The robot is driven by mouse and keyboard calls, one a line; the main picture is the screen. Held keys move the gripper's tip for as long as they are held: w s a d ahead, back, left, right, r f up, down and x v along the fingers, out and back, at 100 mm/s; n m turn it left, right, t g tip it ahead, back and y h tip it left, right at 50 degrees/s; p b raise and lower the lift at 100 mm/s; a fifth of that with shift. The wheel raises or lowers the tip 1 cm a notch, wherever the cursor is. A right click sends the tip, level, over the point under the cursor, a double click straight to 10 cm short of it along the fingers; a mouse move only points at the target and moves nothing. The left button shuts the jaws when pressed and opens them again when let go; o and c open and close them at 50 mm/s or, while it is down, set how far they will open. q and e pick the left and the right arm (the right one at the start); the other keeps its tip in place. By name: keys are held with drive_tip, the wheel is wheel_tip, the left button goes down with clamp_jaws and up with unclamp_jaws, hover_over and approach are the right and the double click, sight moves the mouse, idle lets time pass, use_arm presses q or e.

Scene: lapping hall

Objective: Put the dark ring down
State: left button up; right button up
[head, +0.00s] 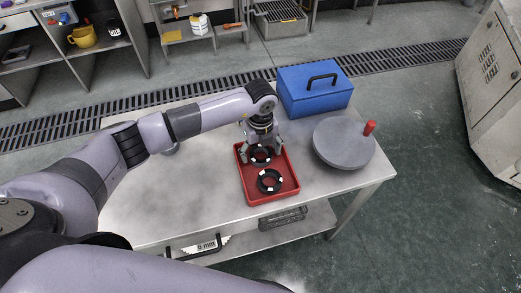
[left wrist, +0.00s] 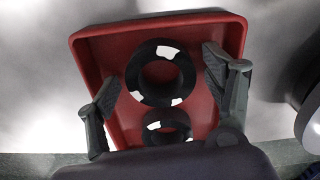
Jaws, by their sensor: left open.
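A red tray (head: 272,199) lies on the metal table; it also fills much of the left wrist view (left wrist: 88,62). Two dark rings with white marks lie in it. The front ring (head: 269,191) lies clear of my gripper. The back ring (head: 261,163) is under my left gripper (head: 262,154), which stands over the back of the tray with its fingers apart. The left wrist view shows a larger-looking ring (left wrist: 134,72) and a smaller-looking one (left wrist: 167,114) close to the palm, between the spread fingers (left wrist: 160,72). No ring is seen gripped. My right gripper is out of view.
A blue box with a black handle (head: 310,95) stands behind the tray. A round grey plate with a red knob (head: 343,143) lies at the right. The table's left part (head: 165,200) is clear.

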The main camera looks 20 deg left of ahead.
use_arm(q)
drive_tip(key=shift+r, duration=0.4)
wheel_tip(320, 180, up, 12)
drive_tip(key=b, duration=0.2)
drive_tip(key=shift+f, duration=0.2)
drive_tip(key=shift+s+f, duration=0.1)
idle(0.3)
